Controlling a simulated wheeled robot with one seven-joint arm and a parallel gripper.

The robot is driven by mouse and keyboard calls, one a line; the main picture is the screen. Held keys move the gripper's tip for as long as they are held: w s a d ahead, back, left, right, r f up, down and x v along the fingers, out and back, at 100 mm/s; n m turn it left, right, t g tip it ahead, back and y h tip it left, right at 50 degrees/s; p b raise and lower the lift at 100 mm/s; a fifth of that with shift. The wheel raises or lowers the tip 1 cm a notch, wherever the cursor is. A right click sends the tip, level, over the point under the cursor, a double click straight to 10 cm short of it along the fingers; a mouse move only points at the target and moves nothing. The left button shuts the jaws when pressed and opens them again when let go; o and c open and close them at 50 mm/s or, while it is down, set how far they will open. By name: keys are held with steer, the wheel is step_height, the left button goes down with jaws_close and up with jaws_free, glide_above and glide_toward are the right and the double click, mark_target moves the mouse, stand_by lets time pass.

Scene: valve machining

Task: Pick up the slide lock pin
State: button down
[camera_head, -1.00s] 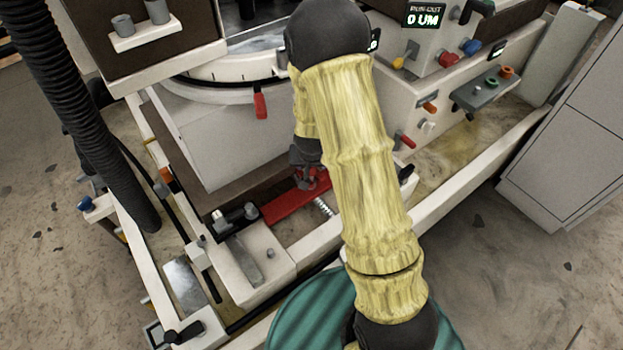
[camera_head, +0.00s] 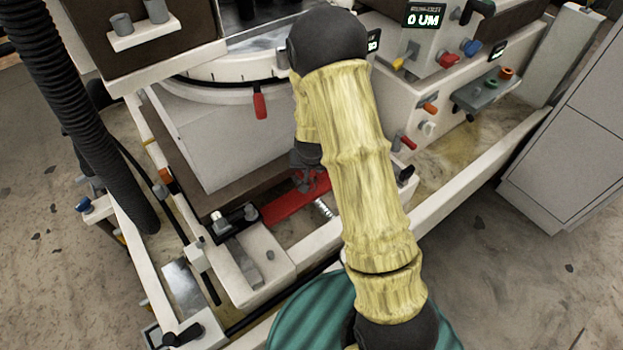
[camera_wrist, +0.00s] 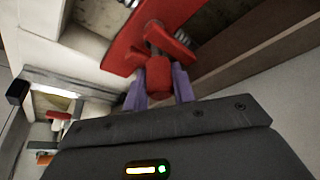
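The slide lock pin (camera_wrist: 158,76) appears as a red-headed part in the wrist view, standing at a red plate. My gripper (camera_wrist: 160,84) is over it, with one purple finger on each side of the red head. Both fingers look flush against the head, so the gripper appears shut on it. The pin's lower end is hidden. In the head view, my gripper (camera_head: 306,180) is low over the red plate (camera_head: 290,207), and the pin is mostly hidden behind my arm.
A pale block (camera_head: 265,268) and a small coil spring (camera_head: 324,208) are close to the red plate. The machine's large white body (camera_head: 220,135) rises just behind. A black corrugated hose (camera_head: 75,105) hangs at left, and a grey cabinet (camera_head: 570,140) stands at right.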

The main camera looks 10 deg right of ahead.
steer(key=shift+r, duration=0.1)
step_height(320, 180, up, 4)
steer(key=p, duration=0.3)
steer(key=shift+f, duration=0.25)
steer(key=shift+s+d+f, duration=0.1)
steer(key=shift+s+f, duration=0.05)
steer(key=shift+s, duration=0.15)
steer(key=s+d+b, duration=0.3)
steer(key=s+b, duration=0.5)
steer(key=s+d+b, duration=0.3)
steer(key=s+b, duration=0.5)
steer(key=b, duration=0.1)
steer(key=shift+d, duration=0.35)
